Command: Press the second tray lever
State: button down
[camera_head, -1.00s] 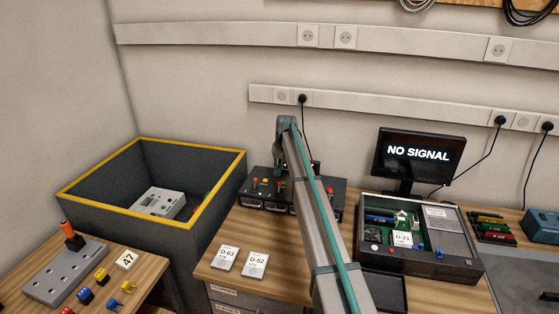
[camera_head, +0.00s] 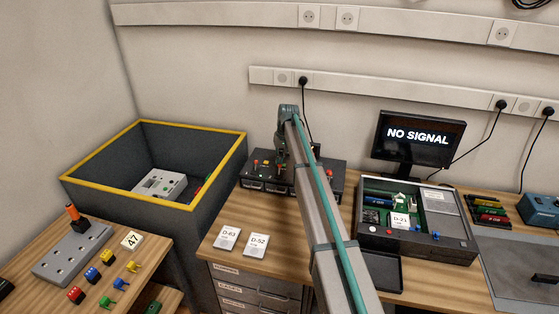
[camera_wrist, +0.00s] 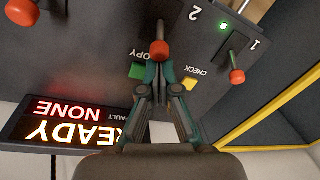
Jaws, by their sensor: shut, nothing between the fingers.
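The control panel fills much of the wrist view, upside down. The lever marked 2 (camera_wrist: 159,50) has a red knob just ahead of my gripper (camera_wrist: 160,76). My fingers are shut and empty; I cannot tell whether the tips touch the knob. The lever marked 1 (camera_wrist: 236,72) has a red knob at the right, beside a lit green lamp (camera_wrist: 224,27). Another red knob (camera_wrist: 20,12) shows at the left edge. In the head view the dark device (camera_head: 326,176) stands on the bench, partly hidden behind my arm.
A green COPY button (camera_wrist: 136,71), a yellow CHECK button (camera_wrist: 189,85) and a display (camera_wrist: 75,122) reading READY and NONE are close to my fingers. A yellow-rimmed bin (camera_head: 110,192) stands left of the device. An open case (camera_head: 415,250) lies right of it.

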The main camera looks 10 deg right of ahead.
jog(key=shift+s+a+t+h+b, duration=0.15)
jog(key=shift+s+t+h+b, duration=0.15)
jog(key=shift+t+b, duration=0.3)
jog(key=shift+s, duration=0.1)
jog(key=s+t+b, duration=0.1)
jog(key=t+h+b, duration=0.1)
jog(key=b, duration=0.1)
jog(key=shift+s+a+r, duration=0.1)
jog(key=shift+s+a, duration=0.2)
jog(key=shift+s, duration=0.05)
jog(key=t+b, duration=0.1)
jog(key=b, duration=0.1)
jog(key=s+t+h+b, duration=0.1)
jog(key=t+b, duration=0.1)
jog(key=shift+s+a+r, duration=0.15)
jog(key=shift+s+a, duration=0.1)
jog(key=shift+a, duration=0.1)
jog(key=shift+w+r+t, duration=0.25)
jog(key=shift+r+t, duration=0.05)
jog(key=shift+r, duration=0.05)
jog(key=shift+r+p, duration=0.5)
jog(key=shift+r, duration=0.3)
jog(key=shift+w, duration=0.1)
